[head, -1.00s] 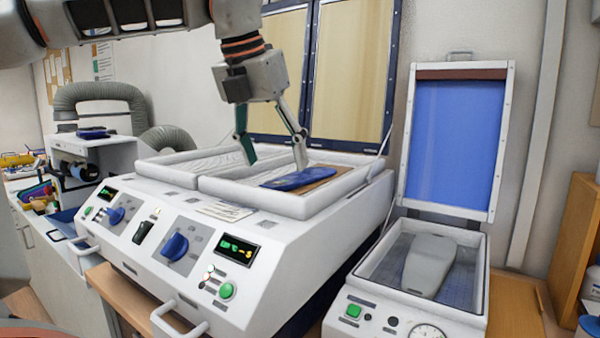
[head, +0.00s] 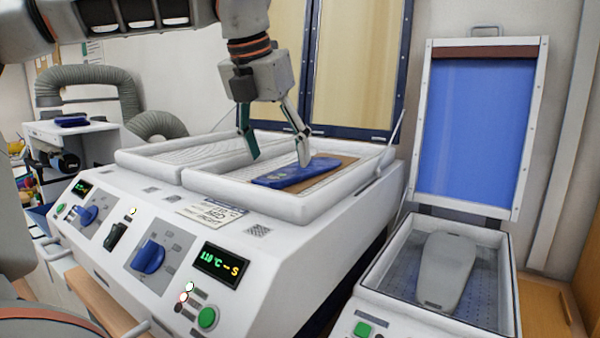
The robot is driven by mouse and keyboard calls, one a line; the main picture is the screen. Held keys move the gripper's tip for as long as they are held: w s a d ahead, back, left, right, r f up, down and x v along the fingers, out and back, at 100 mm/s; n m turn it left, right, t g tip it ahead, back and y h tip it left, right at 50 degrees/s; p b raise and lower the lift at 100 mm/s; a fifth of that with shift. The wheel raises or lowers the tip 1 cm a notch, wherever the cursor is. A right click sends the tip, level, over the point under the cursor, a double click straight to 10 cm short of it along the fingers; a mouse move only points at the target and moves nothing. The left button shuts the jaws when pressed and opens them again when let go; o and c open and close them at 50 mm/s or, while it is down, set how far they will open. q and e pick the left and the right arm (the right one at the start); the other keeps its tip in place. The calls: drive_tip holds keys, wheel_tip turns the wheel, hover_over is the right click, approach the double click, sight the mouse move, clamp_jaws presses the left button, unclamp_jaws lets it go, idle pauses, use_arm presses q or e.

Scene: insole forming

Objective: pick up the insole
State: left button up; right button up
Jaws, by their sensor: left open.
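The blue insole (head: 296,173) lies on a brown sheet (head: 335,165) in the right tray of the white heating machine (head: 150,215). My left gripper (head: 278,160) is open above that tray, pointing down. Its right finger overlaps the insole's middle in the picture, and its left finger is to the left of the insole. I cannot tell whether the right finger touches it. My right gripper is not in view.
The machine's front panel shows a lit display (head: 222,263). At the right stands a smaller press (head: 400,300) with a grey foot-shaped form (head: 446,270) inside and its blue lid (head: 472,130) raised. Both window-like heater lids (head: 352,65) stand open behind the trays.

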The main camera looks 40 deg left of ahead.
sight(283, 173)
use_arm(q)
drive_tip(key=x, duration=0.4)
drive_tip(key=shift+w+a, duration=0.1)
drive_tip(key=shift+r, duration=0.1)
drive_tip(key=shift+c, duration=0.7)
drive_tip(key=c, duration=0.9)
drive_tip(key=shift+o, duration=0.3)
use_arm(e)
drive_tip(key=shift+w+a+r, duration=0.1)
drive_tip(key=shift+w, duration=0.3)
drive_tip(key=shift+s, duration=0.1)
